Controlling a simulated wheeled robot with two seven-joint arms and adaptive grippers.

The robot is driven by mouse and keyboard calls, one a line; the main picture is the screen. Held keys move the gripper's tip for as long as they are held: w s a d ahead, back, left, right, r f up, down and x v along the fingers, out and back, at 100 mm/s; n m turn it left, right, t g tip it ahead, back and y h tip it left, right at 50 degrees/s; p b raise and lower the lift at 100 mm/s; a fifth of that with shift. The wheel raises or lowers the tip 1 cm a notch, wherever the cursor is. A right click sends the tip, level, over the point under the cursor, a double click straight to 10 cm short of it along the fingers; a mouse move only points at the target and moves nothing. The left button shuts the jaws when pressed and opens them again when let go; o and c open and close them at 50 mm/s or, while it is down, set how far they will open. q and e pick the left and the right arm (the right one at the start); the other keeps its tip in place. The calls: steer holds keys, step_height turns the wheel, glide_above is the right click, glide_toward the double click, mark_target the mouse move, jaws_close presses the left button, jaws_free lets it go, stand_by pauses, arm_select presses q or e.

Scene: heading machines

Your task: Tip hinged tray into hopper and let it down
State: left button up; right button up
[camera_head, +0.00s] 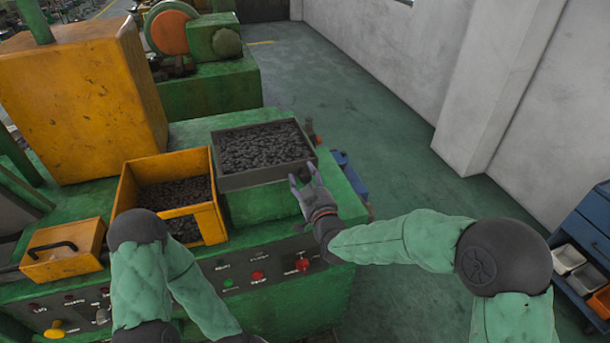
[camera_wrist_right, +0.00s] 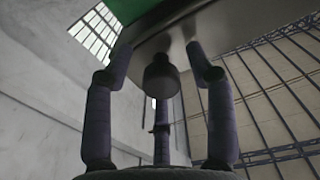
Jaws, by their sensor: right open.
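The hinged tray (camera_head: 262,178) is a dark grey, shallow box full of small dark pieces. It lies about level on the green machine top, right of the hopper (camera_head: 209,222). The hopper is an orange open box, also holding dark pieces. My right gripper (camera_head: 302,178) is at the tray's front right corner, with its fingers pointing up. In the right wrist view my right gripper (camera_wrist_right: 160,62) is open, its fingers spread around a dark round knob (camera_wrist_right: 161,76) below a grey surface. The fingers show gaps to the knob. My left gripper is out of view.
A control panel (camera_head: 245,274) with coloured buttons runs along the machine front. A small orange box with a black handle (camera_head: 62,250) sits left of the hopper. A tall orange housing (camera_head: 85,100) stands behind. A blue cabinet (camera_head: 585,240) with bins is far right. Floor between is clear.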

steer(key=shift+w+a, duration=0.1)
steer(key=shift+w, duration=0.15)
jaws_close()
steer(key=shift+r, duration=0.1)
